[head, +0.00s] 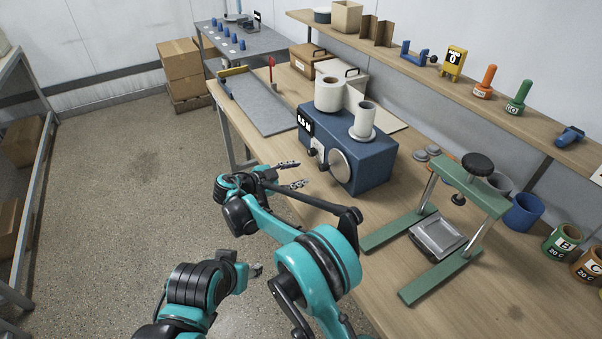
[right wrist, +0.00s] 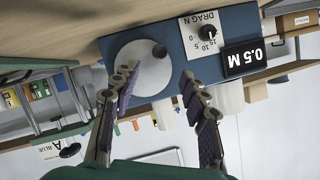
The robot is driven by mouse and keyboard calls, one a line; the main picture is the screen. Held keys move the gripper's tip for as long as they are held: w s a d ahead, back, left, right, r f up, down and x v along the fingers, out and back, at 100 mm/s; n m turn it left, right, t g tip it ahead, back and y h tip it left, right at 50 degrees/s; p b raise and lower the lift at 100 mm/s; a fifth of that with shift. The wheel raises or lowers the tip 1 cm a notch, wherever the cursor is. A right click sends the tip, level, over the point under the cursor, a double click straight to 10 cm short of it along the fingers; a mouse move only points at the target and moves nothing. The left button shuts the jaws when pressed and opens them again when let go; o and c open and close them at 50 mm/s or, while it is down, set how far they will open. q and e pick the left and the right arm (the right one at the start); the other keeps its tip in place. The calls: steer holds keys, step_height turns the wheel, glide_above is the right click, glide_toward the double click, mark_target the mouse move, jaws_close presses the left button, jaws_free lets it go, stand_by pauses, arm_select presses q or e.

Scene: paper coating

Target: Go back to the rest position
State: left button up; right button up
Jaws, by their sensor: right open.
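My right gripper (head: 293,174) is open and empty, in front of the blue machine (head: 375,160) and near the table's front edge. In the right wrist view, which is upside down, its two fingers (right wrist: 158,76) are spread with nothing between them. The machine's round pale disc (right wrist: 140,68) shows beyond them. My left gripper (head: 257,270) is low in the head view, over the floor in front of the table. Only a small part of its tip shows, and its jaws cannot be made out.
The wooden table (head: 500,300) runs along the right. A green press frame (head: 470,185) stands on it, close to my right arm. White rolls (head: 330,94) sit on the blue machine. A grey board (head: 262,108) lies at the far end. The floor (head: 130,180) at left is clear.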

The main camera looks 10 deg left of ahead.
stand_by(0.4)
steer(key=s+d+r+n+g+y, duration=0.1)
steer(key=s+d+r+n+y, duration=0.2)
steer(key=d, duration=0.4)
steer(key=s+d+r+n+g, duration=0.1)
steer(key=s+d+r+n, duration=0.1)
steer(key=s+d, duration=0.4)
steer(key=s+d+r+n+g+y, duration=0.2)
steer(key=s+d+r+n, duration=0.1)
steer(key=d, duration=0.5)
steer(key=s+d+f+n+y, duration=0.1)
steer(key=s+d+n, duration=0.1)
steer(key=s, duration=0.5)
steer(key=s+d+f+n+y, duration=0.2)
steer(key=s, duration=0.6)
steer(key=s+d+f+n+t+y, duration=0.1)
steer(key=s+d+f+n, duration=0.1)
steer(key=s, duration=0.5)
steer(key=shift+s+d+f+y, duration=0.15)
steer(key=shift+s+d+y, duration=0.15)
steer(key=shift+s+y, duration=0.1)
